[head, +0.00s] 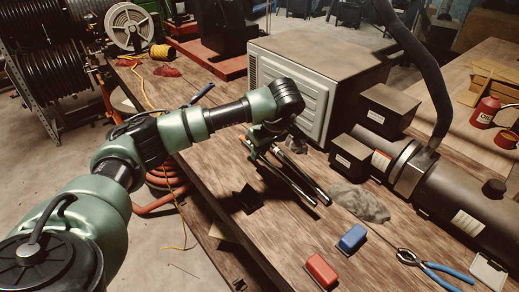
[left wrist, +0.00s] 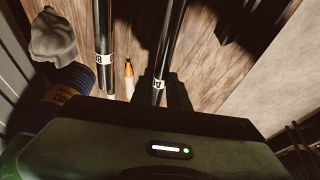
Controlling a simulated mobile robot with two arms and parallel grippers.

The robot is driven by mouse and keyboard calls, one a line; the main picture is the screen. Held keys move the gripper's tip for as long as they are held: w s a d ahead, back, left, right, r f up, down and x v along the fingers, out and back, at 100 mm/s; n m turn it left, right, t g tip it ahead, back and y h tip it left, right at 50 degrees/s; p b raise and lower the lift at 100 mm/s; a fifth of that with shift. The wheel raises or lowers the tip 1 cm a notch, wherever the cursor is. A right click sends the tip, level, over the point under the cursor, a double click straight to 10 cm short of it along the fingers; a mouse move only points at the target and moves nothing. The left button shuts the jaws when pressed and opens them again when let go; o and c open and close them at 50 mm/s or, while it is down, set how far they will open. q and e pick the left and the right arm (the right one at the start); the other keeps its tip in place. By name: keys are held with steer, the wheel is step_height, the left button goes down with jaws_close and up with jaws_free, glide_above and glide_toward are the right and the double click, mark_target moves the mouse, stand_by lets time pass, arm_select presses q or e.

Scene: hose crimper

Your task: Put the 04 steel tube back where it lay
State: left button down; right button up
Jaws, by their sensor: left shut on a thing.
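My left gripper (head: 262,146) is over the wooden bench, beside the grey machine. In the left wrist view its dark fingers (left wrist: 160,98) are shut around a slim dark tube (left wrist: 168,45) with a white label band near the fingers. The label's print is small and turned; it looks like 04. In the head view this tube (head: 291,179) slants toward the front of the bench. A second dark tube (head: 310,180) is beside it on the right. It also shows in the left wrist view (left wrist: 103,30), with its own white band. I cannot tell the held tube's height above the bench.
An orange-tipped marker (left wrist: 128,78) lies between the tubes. A grey rag (left wrist: 53,36) and a blue roll (left wrist: 72,85) are close by. A grey cloth heap (head: 359,202), blue block (head: 352,238), red block (head: 321,270) and pliers (head: 430,264) lie farther along. The large machine (head: 315,75) stands behind.

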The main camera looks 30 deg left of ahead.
mark_target(260, 172)
arm_select(q)
steer(key=shift+f+b, duration=0.45)
steer(key=shift+f, duration=0.8)
steer(key=shift+f+b, duration=0.6)
steer(key=shift+b, duration=0.1)
steer(key=shift+f+b, duration=0.3)
steer(key=shift+f, duration=0.3)
arm_select(e)
step_height(260, 172, down, 4)
steer(key=shift+s+r, duration=0.1)
steer(key=shift+r, duration=0.15)
arm_select(q)
steer(key=shift+f, duration=0.2)
arm_select(e)
steer(key=shift+f, duration=0.2)
